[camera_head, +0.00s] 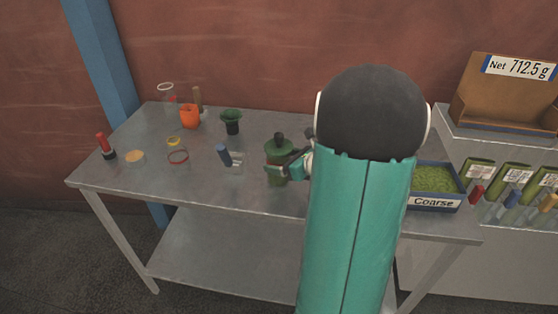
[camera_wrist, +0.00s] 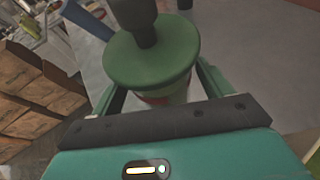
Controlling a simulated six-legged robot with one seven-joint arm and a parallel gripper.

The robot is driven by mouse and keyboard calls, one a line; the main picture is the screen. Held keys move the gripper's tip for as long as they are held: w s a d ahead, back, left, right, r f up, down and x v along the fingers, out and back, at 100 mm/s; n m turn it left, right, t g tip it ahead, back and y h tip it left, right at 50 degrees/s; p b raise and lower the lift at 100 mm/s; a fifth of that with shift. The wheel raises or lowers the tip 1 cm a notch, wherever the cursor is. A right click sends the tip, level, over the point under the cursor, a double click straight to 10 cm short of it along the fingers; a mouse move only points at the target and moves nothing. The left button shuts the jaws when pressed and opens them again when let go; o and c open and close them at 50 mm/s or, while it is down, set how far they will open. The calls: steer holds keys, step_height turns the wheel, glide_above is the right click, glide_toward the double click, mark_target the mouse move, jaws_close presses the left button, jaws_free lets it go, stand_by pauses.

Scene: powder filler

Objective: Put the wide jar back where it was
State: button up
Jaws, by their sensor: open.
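A wide jar with a round green lid and a dark upright knob (camera_head: 278,150) stands on the metal table, just left of my arm. In the wrist view its green lid (camera_wrist: 150,55) fills the upper middle and hides most of the body; a little red and pale surface shows below the rim. My gripper (camera_head: 282,171) is at the jar, below lid height. In the wrist view the fingers of my gripper (camera_wrist: 160,88) are open, one on each side of the jar. Whether they touch it is hidden by the lid.
A tray marked Coarse (camera_head: 436,203) sits right of my arm.

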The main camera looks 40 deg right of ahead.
steer(key=v, duration=1)
steer(key=shift+s, duration=0.2)
steer(key=shift+s, duration=0.1)
